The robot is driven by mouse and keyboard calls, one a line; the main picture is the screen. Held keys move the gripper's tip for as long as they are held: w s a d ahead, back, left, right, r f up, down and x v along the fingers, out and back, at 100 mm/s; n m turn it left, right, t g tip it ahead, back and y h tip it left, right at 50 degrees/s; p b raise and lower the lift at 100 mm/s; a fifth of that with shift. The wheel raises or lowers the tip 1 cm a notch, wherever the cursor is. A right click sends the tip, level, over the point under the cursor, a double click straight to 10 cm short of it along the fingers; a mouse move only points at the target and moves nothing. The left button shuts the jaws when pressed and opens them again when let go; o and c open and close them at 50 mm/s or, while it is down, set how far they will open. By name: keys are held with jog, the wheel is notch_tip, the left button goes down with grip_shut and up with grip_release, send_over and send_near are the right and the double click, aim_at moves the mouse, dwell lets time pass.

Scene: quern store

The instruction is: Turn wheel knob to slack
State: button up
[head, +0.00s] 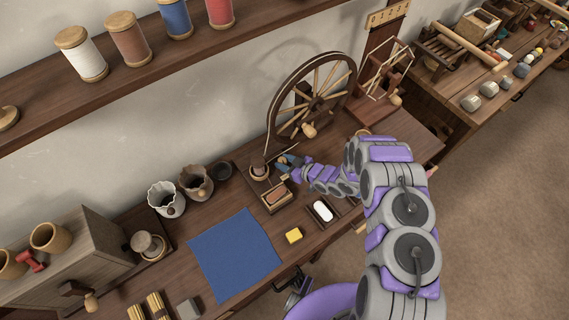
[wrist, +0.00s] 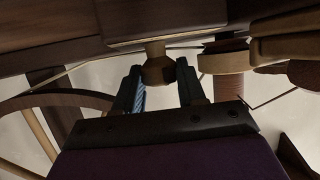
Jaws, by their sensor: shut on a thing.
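The spinning wheel (head: 355,78), with a dark rim and pale spokes, stands at the back of the workbench in the head view. My gripper (head: 282,160) is low in front of it, beside the spindle end. In the wrist view, the fingers of my gripper (wrist: 160,82) are on either side of a small brown wooden knob (wrist: 157,71), shut on it. The knob sits on a short pale stem under a dark wooden block. Another pale wooden knob (head: 309,130) shows at the wheel's lower front.
The bench holds a small box with a brown block (head: 276,196), a tray with a white piece (head: 322,211), a yellow block (head: 294,235), a blue cloth (head: 236,258) and cups (head: 166,200). In the wrist view a reddish bobbin (wrist: 228,84) and taut cords are close by.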

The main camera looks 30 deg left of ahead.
jog(key=n+g+b, duration=0.2)
jog(key=b, duration=0.1)
jog(key=shift+w+d+f+n+g+b, duration=0.1)
jog(key=shift+w+f+n+g+b, duration=0.2)
jog(key=shift+w+f, duration=0.1)
jog(key=n+g+b, duration=0.1)
jog(key=b, duration=0.1)
jog(key=shift+n+g+b, duration=0.3)
jog(key=shift+g, duration=0.1)
jog(key=n+g+b, duration=0.2)
jog(key=g, duration=0.1)
jog(key=shift+w+r+n+h, duration=0.15)
jog(key=shift+r+n+h, duration=0.15)
jog(key=shift+h, duration=0.1)
jog(key=shift+w+a+r+n+g+h, duration=0.1)
jog(key=shift+n+g+h, duration=0.3)
jog(key=shift+n+g, duration=0.3)
jog(key=shift+w+a+n+g+h, duration=0.1)
jog(key=shift+n+g+h, duration=0.3)
jog(key=shift+n+g, duration=0.3)
jog(key=shift+n+g+h, duration=0.3)
jog(key=shift+n+g, duration=0.1)
jog(key=o, duration=1.1)
jog(key=shift+c, duration=0.2)
